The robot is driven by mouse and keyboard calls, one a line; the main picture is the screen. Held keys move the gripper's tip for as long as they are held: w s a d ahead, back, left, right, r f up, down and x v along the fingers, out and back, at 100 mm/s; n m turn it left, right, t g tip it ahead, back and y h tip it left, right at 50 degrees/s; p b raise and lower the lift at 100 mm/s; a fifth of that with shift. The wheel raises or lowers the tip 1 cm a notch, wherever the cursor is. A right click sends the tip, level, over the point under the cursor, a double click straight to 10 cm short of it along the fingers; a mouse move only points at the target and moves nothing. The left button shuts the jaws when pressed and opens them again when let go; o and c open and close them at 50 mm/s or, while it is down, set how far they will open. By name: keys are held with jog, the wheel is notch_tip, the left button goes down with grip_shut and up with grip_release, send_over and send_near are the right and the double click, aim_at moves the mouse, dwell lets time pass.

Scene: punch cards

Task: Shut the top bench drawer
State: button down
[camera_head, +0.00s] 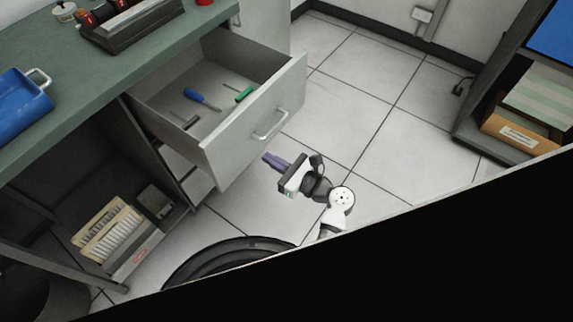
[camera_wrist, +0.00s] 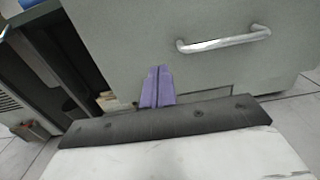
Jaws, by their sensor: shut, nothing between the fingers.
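The top bench drawer (camera_head: 250,122) is pulled well out from under the green bench top, with its grey front facing my arm. A metal bar handle (camera_head: 270,125) is on that front; it also shows in the wrist view (camera_wrist: 224,42), right of my fingers. My gripper (camera_head: 268,157), with purple fingers, is shut and empty.
The drawer holds a blue-handled tool (camera_head: 202,98), a green-handled tool (camera_head: 243,94) and small items. A blue tray (camera_head: 22,103) is on the bench. An open shelf below holds card boxes (camera_head: 112,228). A dark shelf unit (camera_head: 480,140) stands at right. Tiled floor between is clear.

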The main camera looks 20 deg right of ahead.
jog(key=x, duration=0.6)
jog(key=shift+w+p, duration=0.15)
jog(key=shift+p, duration=0.3)
jog(key=shift+a, duration=0.2)
